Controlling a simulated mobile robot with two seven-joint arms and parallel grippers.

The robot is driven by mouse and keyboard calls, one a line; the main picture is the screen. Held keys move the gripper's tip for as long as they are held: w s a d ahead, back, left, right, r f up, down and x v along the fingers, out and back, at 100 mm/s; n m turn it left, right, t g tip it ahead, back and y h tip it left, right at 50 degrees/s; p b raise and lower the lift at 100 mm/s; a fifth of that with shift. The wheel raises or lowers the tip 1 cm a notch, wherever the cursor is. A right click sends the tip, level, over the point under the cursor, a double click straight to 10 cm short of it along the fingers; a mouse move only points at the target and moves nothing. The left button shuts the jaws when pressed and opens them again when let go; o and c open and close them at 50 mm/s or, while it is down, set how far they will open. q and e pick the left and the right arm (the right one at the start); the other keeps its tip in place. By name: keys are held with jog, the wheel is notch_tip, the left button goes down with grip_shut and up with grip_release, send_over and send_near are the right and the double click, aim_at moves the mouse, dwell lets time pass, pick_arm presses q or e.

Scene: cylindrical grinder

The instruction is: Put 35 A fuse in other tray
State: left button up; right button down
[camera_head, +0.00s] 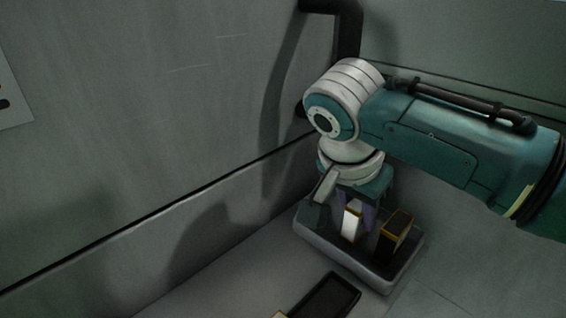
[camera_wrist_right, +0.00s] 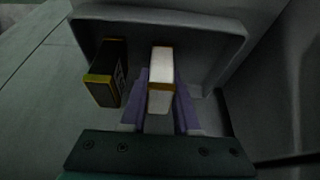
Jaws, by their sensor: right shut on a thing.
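A white block-shaped fuse with an orange-yellow band (camera_head: 351,220) stands between the purple fingers of my right gripper (camera_head: 359,217). The right wrist view shows the fuse (camera_wrist_right: 161,80) between both fingers (camera_wrist_right: 160,103), shut on it. They are in or just over a grey tray (camera_head: 340,262); I cannot tell whether the fuse touches the tray floor. A black fuse with yellow edges (camera_head: 395,236) is in the same tray, beside the held one; it also shows in the wrist view (camera_wrist_right: 107,74). No rating is readable on either. My left gripper is not in view.
A black, shallow rectangular object (camera_head: 326,297), perhaps another tray, lies in front of the grey tray, cut by the lower edge, with a small yellow piece (camera_head: 280,314) beside it. A grey wall (camera_head: 150,110) rises close on the left. Bare surface (camera_head: 460,285) lies right of the tray.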

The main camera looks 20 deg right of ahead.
jog(key=shift+f, duration=0.15)
jog(key=c, duration=0.7)
grip_release()
jog(key=shift+o, duration=0.2)
jog(key=shift+r, duration=0.25)
jog(key=p+v, duration=0.7)
jog(key=v, duration=0.5)
jog(key=s+a+f+n+y, duration=0.35)
jog(key=s+n, duration=0.25)
jog(key=s, duration=0.2)
jog(key=s+d+r+n+t, duration=0.1)
jog(key=s+r+n, duration=0.1)
jog(key=s+n, duration=0.7)
jog(key=shift+s+d+r+t+y, duration=0.15)
jog(key=shift+s+d+t+y, duration=0.25)
jog(key=shift+s, duration=0.7)
